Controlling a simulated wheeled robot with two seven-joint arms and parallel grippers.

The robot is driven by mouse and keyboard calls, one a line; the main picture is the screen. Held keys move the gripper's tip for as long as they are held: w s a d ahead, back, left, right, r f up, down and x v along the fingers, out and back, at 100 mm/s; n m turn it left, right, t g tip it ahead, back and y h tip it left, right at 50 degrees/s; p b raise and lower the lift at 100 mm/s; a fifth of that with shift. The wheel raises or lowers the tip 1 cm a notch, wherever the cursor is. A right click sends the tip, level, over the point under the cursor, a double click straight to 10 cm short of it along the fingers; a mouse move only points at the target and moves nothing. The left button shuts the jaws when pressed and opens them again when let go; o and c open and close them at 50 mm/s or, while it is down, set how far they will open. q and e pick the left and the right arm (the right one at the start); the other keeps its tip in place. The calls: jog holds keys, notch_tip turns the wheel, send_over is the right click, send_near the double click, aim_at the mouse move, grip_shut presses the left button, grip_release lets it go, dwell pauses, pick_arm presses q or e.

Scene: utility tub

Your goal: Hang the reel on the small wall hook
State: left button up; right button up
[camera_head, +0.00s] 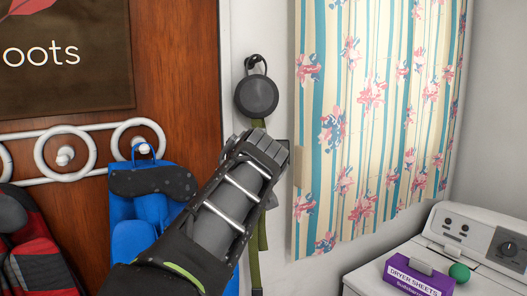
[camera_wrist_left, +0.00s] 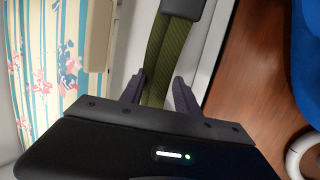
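The reel (camera_head: 257,96) is a dark round disc with a green strap (camera_head: 256,250) hanging down from it. Its top loop appears to be around the small dark wall hook (camera_head: 254,60) on the white wall strip; the exact contact is too small to tell. My left gripper (camera_head: 262,140) is just below the disc, in front of the strap. In the left wrist view its two fingers (camera_wrist_left: 159,92) are apart, with the green strap (camera_wrist_left: 168,50) showing between and beyond them. The fingers do not appear to pinch it. My right gripper is not in view.
A white ring-shaped coat rack (camera_head: 92,152) on the wood panel holds a blue item (camera_head: 140,215) and a red-black garment (camera_head: 35,255). A floral curtain (camera_head: 375,110) hangs close on the right. A white appliance (camera_head: 440,250) with a purple box (camera_head: 415,277) stands at lower right.

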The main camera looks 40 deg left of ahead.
pick_arm(q)
jog(key=o, duration=0.5)
jog(key=shift+b+v, duration=1.15)
jog(key=shift+v, duration=2.75)
jog(key=shift+w+d+r, duration=0.1)
